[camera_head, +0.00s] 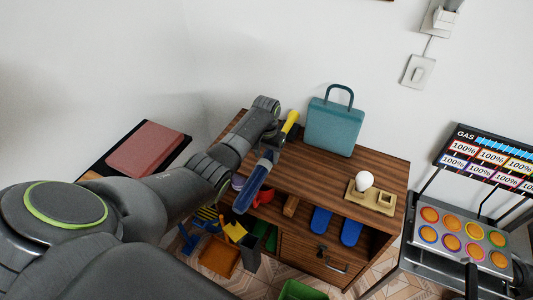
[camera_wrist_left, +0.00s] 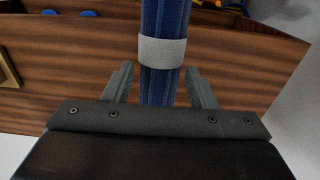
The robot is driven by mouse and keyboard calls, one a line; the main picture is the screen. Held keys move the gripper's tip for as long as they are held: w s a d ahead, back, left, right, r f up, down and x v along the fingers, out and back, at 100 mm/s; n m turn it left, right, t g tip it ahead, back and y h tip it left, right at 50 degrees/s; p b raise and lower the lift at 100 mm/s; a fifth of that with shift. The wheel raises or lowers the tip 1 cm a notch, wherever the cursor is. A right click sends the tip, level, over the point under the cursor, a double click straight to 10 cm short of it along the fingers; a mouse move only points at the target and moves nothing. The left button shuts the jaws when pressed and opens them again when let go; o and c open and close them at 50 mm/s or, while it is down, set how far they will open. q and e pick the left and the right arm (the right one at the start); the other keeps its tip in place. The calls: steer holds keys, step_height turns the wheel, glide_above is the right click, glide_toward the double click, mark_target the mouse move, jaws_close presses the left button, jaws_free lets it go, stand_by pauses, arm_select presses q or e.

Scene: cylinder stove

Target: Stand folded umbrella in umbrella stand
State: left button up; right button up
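The folded umbrella is blue (camera_head: 255,184) with a yellow handle (camera_head: 290,122) and a pale grey band. It lies tilted across the left end of the wooden cabinet top, its blue end past the front edge. My left gripper (camera_head: 271,148) is over it near the handle. In the left wrist view, the umbrella (camera_wrist_left: 162,85) runs between the two fingers of the gripper (camera_wrist_left: 160,82), with a narrow gap on each side. A dark grey upright box (camera_head: 250,254) stands on the floor before the cabinet; I cannot tell surely whether it is the umbrella stand. My right gripper is out of view.
The cabinet (camera_head: 300,165) bears a teal bag (camera_head: 334,127) and a bulb (camera_head: 364,181) on a wooden base. Blue slippers (camera_head: 351,232) sit on its shelf. An orange bin (camera_head: 219,257) and a green bin (camera_head: 302,290) stand in front.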

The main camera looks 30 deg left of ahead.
mark_target(266, 157)
arm_select(q)
steer(key=shift+o, duration=1.1)
steer(key=shift+r+p, duration=0.35)
steer(key=shift+r, duration=0.35)
step_height(266, 157, up, 12)
steer(key=b, duration=0.2)
steer(key=shift+f, duration=0.1)
